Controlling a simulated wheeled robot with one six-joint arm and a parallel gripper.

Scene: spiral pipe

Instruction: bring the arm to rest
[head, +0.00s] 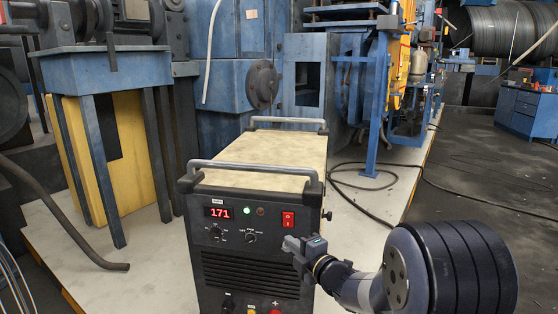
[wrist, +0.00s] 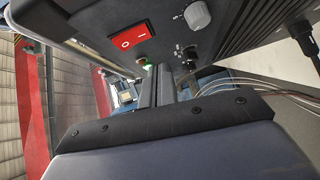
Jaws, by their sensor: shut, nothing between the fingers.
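My gripper (head: 304,247) is in front of the right part of a welding machine's dark front panel in the head view. Its fingers are closed together with nothing between them, and the fingers also show in the wrist view (wrist: 156,88). My arm reaches in from the lower right. The red switch (wrist: 131,34) and a grey knob (wrist: 197,14) appear close up in the wrist view. I cannot tell whether the fingertips touch the panel.
Metal handles (head: 250,167) cross the machine's top. A blue metal stand (head: 103,62) is at the left, and blue machinery fills the back. Dark cable (head: 372,187) lies on the floor behind the machine. Open floor (head: 470,175) stretches to the right, toward a blue cabinet (head: 528,112).

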